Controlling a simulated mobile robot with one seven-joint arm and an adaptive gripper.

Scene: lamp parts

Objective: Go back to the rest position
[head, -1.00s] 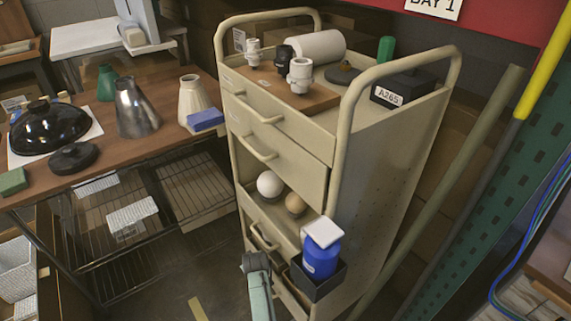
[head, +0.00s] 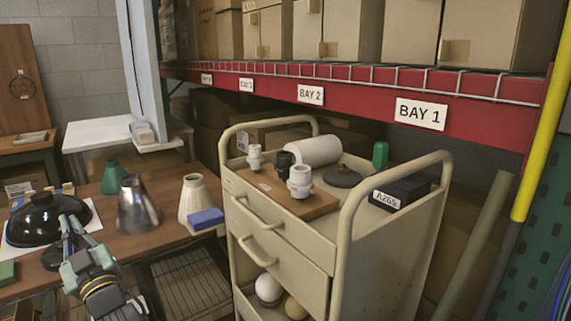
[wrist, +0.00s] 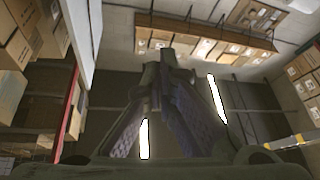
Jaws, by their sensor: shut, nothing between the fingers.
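My gripper (head: 72,226) is at the lower left of the head view, raised in front of the wooden workbench (head: 148,236). Its fingers point upward and overlap the view of the black dome shade. In the wrist view my gripper (wrist: 165,62) has its fingers together, with nothing held. That view looks up toward the ceiling and high shelves.
A beige cart (head: 385,255) stands right of my arm, with white sockets, a white roll (head: 315,151) and a black box (head: 402,192) on top. The bench holds a black dome shade (head: 35,222), a metal shade (head: 135,207), a cream shade (head: 196,200) and a blue block (head: 206,218).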

